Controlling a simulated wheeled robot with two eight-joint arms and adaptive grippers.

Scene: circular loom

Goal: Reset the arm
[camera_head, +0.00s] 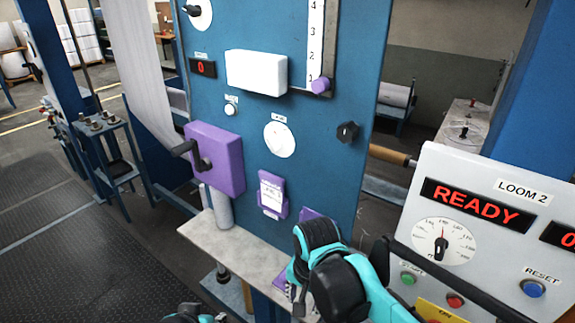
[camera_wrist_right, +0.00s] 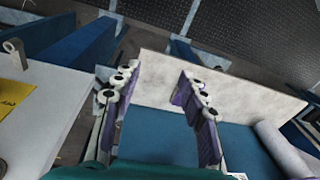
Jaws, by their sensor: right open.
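My right arm (camera_head: 345,285) comes in from the lower right in the head view, in front of the blue loom panel and above a pale shelf (camera_head: 240,244). Its hand mostly hides its own fingers there. In the right wrist view my right gripper (camera_wrist_right: 158,78) is open, its purple-padded fingers apart with nothing between them. The pale shelf (camera_wrist_right: 235,100) and blue panel (camera_wrist_right: 155,140) show beyond the fingers; contact cannot be told. A small teal and black part of my left arm (camera_head: 190,316) shows at the bottom edge; its gripper is out of view.
A control box (camera_head: 478,262) reading READY stands close to the right of my right arm. The blue panel (camera_head: 335,170) carries a purple crank box (camera_head: 217,160), a purple card holder (camera_head: 272,195) and a black knob (camera_head: 347,132). Open floor (camera_head: 60,245) lies left.

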